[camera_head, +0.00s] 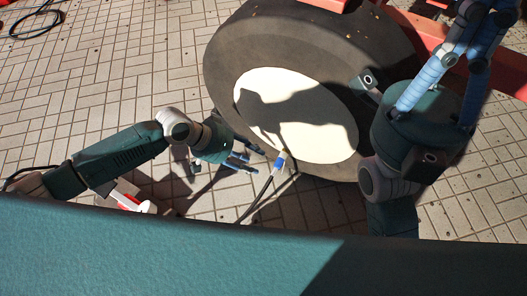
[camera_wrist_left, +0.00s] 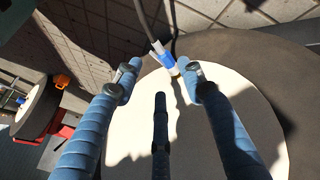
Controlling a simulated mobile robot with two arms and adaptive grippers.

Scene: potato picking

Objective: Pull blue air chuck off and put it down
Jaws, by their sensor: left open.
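The blue air chuck (camera_head: 281,161) sits at the lower edge of the wheel's pale disc, with a dark hose (camera_head: 262,193) running down from it. My left gripper (camera_head: 244,161) is just left of the chuck, its blue fingers apart and empty. In the left wrist view the chuck (camera_wrist_left: 162,54) lies beyond the open fingertips (camera_wrist_left: 160,74), roughly centred between them and seemingly still on the wheel's valve. The exact joint is too small to make out. My right gripper (camera_head: 478,45) is at the upper right, its blue fingers apart with nothing seen between them.
The big dark wheel (camera_head: 235,50) with its pale disc (camera_head: 325,142) lies beyond the grippers. Red framework (camera_head: 435,45) stands behind it at the upper right. A dark cable coil (camera_head: 35,22) lies on open paving at the upper left.

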